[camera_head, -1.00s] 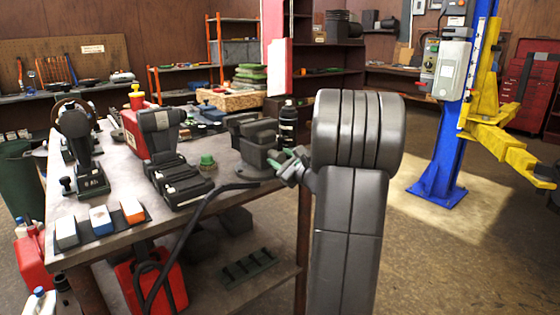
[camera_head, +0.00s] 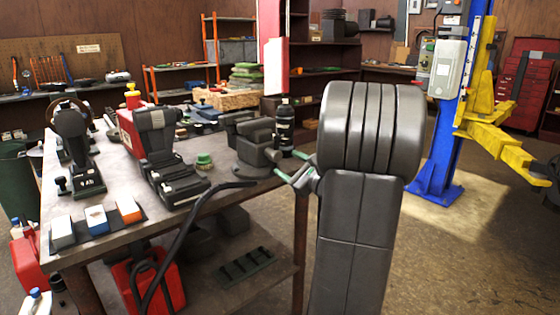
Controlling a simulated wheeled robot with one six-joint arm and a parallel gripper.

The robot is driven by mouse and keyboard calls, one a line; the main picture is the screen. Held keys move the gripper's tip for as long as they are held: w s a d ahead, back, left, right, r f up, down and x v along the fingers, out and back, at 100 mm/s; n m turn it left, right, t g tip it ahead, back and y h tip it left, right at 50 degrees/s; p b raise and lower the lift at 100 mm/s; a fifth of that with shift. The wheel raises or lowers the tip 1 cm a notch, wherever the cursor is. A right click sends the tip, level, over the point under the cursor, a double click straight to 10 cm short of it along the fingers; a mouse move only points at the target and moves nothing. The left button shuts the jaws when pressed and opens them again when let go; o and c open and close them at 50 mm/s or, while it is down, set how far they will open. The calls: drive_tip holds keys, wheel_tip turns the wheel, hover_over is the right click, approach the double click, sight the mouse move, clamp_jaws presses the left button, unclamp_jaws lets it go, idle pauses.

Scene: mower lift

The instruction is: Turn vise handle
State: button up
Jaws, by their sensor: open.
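The dark grey vise (camera_head: 252,143) stands near the right edge of the workbench (camera_head: 105,240), its round base on the top. I cannot make out its handle clearly; the small parts on its right side overlap with my gripper's fingertips. My gripper (camera_head: 289,163) has green-lined fingers spread apart. It is open just right of the vise, pointing left toward it. I see nothing between the fingers, and cannot tell whether they touch the vise. My thick grey arm covers the space right of it.
A black bottle (camera_head: 285,128) stands right behind the vise. A green-capped item (camera_head: 204,160) and black tools (camera_head: 172,175) lie to the left. A black hose (camera_head: 190,230) hangs over the bench's front edge. A blue and yellow lift post (camera_head: 450,120) stands right, with open floor before it.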

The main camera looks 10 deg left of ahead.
sight(278, 158)
drive_tip(key=v, duration=0.7)
drive_tip(key=shift+s+d, duration=0.1)
drive_tip(key=shift+s, duration=0.05)
drive_tip(key=x, duration=1.4)
drive_tip(key=shift+r, duration=0.15)
drive_tip(key=shift+p, duration=0.3)
